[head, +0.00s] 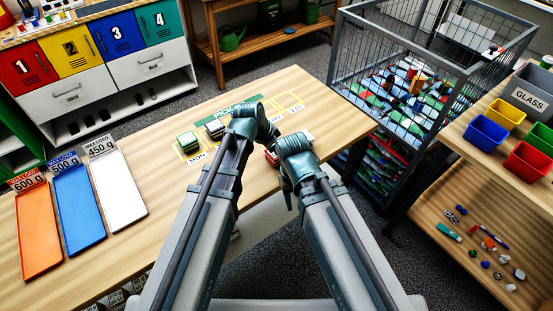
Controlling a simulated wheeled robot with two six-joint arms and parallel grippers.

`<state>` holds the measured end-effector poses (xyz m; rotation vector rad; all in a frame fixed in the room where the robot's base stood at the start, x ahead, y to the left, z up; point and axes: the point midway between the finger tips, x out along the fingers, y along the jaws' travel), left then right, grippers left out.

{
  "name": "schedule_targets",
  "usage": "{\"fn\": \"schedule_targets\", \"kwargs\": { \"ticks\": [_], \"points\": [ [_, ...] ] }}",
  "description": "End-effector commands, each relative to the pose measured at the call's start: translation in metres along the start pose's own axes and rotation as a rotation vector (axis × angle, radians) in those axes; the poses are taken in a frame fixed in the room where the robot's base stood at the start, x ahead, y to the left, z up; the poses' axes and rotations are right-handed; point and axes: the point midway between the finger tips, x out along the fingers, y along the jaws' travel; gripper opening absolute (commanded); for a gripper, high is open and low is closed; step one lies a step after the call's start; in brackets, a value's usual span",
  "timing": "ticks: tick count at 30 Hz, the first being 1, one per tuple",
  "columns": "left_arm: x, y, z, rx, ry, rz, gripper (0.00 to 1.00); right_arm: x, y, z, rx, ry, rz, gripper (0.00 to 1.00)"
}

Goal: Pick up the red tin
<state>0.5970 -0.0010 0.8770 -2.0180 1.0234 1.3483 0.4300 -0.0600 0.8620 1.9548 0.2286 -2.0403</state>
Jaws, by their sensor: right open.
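A small red object (271,158), which may be the red tin, shows on the wooden table (330,118) just left of my right wrist. Most of it is hidden behind my arms, so its shape is unclear. My right gripper (285,150) is open, close above or beside the red object. Its fingers are largely hidden by the wrist, and I cannot tell whether they touch it. My left arm ends at the table's middle, by the green sign; its gripper is hidden behind the wrist.
A green-topped item (188,143) and a dark item (214,127) sit on yellow-outlined day slots. Orange (37,232), blue (79,210) and white (118,190) trays lie left. A filled wire cage (375,45) stands behind right; a shelf with coloured bins (482,134) is right.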

Motion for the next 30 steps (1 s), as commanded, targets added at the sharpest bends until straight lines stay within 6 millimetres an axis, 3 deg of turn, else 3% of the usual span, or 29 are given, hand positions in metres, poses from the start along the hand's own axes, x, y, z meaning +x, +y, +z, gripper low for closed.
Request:
{"fn": "schedule_targets", "kwargs": {
  "ticks": [4, 19, 30],
  "points": [
    [-0.0013, 0.0001, -0.0003, 0.000, 0.000, 0.000, 0.96, -0.0013, 0.0001, 0.0001, 0.000, 0.000, 0.000, 0.50],
    [-0.0013, 0.0000, -0.0002, 0.000, 0.000, 0.000, 0.09, -0.0013, 0.0001, 0.0001, 0.000, 0.000, 0.000, 0.50],
    [-0.0064, 0.0001, -0.0023, 0.000, 0.000, 0.000, 0.08, -0.0068, 0.0006, 0.0004, 0.000, 0.000, 0.000, 0.50]
  ]
}}
